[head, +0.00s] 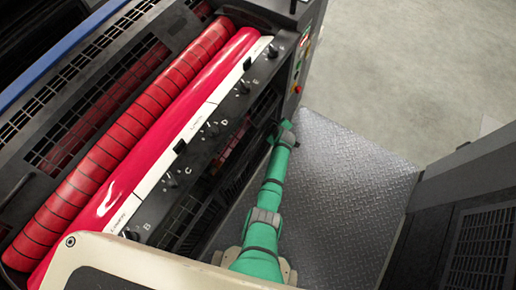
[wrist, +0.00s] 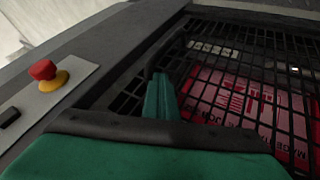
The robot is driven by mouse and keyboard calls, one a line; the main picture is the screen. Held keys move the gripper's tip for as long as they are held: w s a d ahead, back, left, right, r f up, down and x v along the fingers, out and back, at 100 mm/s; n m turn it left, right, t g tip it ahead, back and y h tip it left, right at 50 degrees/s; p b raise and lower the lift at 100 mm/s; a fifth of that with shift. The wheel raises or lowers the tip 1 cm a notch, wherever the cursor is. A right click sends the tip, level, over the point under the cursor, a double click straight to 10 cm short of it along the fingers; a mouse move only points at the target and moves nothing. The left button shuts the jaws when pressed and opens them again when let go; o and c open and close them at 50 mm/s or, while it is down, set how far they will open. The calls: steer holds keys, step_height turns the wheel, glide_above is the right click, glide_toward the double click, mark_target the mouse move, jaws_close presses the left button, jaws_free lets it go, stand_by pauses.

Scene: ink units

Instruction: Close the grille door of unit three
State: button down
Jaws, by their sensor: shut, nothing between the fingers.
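The ink unit (head: 215,120) fills the left of the head view, with a pale strip and a row of black knobs along its top. Below the knobs is a black grille door (wrist: 250,55), large in the wrist view, with red lettered panels behind its bars. A dark frame edge crosses the grille near my fingers; I cannot tell how far the door stands open. My green gripper (wrist: 161,85) is shut and empty, its tips close in front of the grille's left part; contact is unclear. In the head view my gripper (head: 279,130) is beside the unit's front, partly dark.
A red emergency button (wrist: 43,70) on a yellow base sits on the frame left of the grille. Red rollers (head: 130,120) lie on top of the unit. A metal tread-plate floor (head: 335,185) is clear to the right, with another dark machine (head: 470,215) beyond.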

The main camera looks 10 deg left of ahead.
steer(key=shift+w+d+r, duration=0.1)
steer(key=shift+w+d, duration=0.1)
steer(key=shift+w, duration=0.25)
steer(key=shift+w+d+r, duration=0.1)
steer(key=shift+w+d, duration=0.05)
steer(key=shift+w, duration=0.25)
steer(key=s+r, duration=0.6)
steer(key=s, duration=0.4)
steer(key=shift+s+d+r, duration=0.15)
steer(key=shift+d+r, duration=0.05)
steer(key=shift+d, duration=0.2)
steer(key=shift+s, duration=0.1)
